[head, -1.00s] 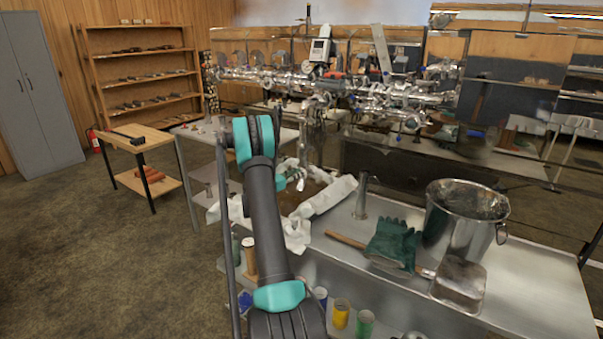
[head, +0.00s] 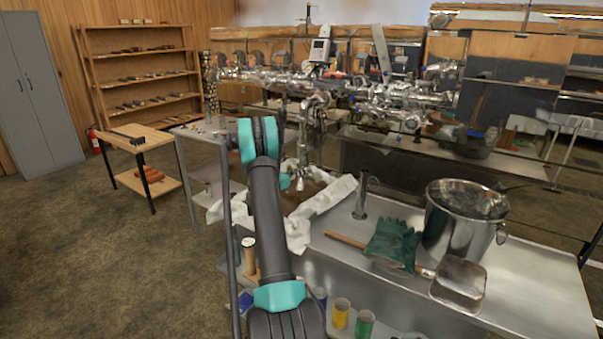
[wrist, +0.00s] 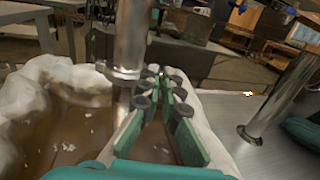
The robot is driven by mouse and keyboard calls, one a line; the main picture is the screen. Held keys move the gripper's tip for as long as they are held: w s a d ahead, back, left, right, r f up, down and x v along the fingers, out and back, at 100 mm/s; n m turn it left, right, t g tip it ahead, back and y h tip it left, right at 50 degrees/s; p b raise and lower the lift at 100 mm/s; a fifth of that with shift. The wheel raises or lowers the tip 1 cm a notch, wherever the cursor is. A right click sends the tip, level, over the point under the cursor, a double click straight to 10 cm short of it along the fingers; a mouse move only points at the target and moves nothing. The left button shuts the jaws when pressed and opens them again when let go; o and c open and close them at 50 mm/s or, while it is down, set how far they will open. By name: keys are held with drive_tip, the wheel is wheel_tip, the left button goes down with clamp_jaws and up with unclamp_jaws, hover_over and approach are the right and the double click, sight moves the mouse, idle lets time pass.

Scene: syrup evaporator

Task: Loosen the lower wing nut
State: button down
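In the wrist view my gripper (wrist: 162,95) has green fingers with round black pads. They stand apart with a narrow empty gap between them. A vertical steel pipe (wrist: 131,35) with a collar stands just left of the fingers, and its lower part is partly hidden by the left finger. In the head view the vertical pipe (head: 302,150) hangs under the shiny pipework (head: 330,82), and my arm hides most of the gripper. I cannot make out the lower wing nut in either view; it is too small or hidden.
White crumpled cloth (head: 330,198) surrounds a brown wet area below the pipe. A short steel post (head: 361,197), green gloves (head: 392,243), a steel bucket (head: 466,222) and a scoop (head: 459,284) stand or lie on the metal bench to the right.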

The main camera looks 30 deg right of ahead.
drive_tip(key=shift+n, duration=0.3)
drive_tip(key=shift+w+a+f+n, duration=0.1)
drive_tip(key=shift+w+n, duration=0.15)
drive_tip(key=shift+n, duration=1.2)
drive_tip(key=shift+w+f+n, duration=0.1)
drive_tip(key=shift+w+n, duration=0.15)
drive_tip(key=shift+n, duration=1.2)
drive_tip(key=c, duration=1.7)
unclamp_jaws()
drive_tip(key=shift+c, duration=0.2)
drive_tip(key=s+a, duration=0.1)
drive_tip(key=a, duration=0.7)
drive_tip(key=shift+s, duration=0.1)
